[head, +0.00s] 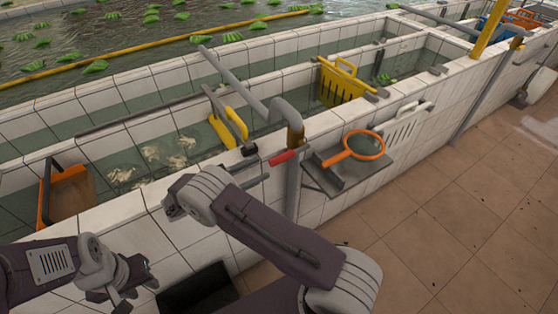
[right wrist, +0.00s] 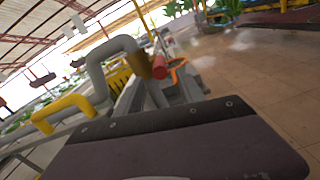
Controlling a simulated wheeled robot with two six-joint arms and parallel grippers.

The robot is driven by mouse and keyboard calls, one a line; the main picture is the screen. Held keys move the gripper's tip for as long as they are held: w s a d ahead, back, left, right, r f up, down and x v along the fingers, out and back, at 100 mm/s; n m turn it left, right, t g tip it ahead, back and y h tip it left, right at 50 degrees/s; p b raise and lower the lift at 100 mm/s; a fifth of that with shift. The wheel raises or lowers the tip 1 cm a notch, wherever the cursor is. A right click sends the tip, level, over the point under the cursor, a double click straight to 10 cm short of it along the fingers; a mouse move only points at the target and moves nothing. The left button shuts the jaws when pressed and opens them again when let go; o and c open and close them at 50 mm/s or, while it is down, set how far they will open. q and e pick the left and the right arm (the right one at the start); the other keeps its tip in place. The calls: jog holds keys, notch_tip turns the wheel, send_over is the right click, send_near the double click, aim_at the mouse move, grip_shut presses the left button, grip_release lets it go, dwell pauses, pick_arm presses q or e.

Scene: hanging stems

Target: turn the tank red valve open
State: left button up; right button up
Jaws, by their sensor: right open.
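The red valve handle (head: 282,156) sits on the grey standpipe (head: 292,185) at the tank wall, below a brass-coloured fitting (head: 295,137). In the right wrist view the red handle (right wrist: 158,68) shows just beyond the dark body of my own arm. My left gripper (head: 127,286) is low at the lower left, far from the valve. Its jaw gap is too small to judge.
An orange-rimmed net (head: 352,146) lies on a grey wall shelf (head: 335,180) right of the valve. A yellow-handled thing (head: 228,122) and a yellow basket (head: 340,82) are at the tank. A black bin (head: 198,290) stands below. Tiled floor (head: 450,220) is clear at right.

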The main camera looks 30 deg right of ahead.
aim_at(291, 154)
jog(key=d, duration=0.2)
jog(key=d+p, duration=0.1)
jog(key=d, duration=0.2)
jog(key=d+p, duration=0.1)
jog(key=d, duration=0.2)
jog(key=shift+w, duration=0.3)
jog(key=shift+d, duration=0.25)
grip_shut()
dwell(0.7)
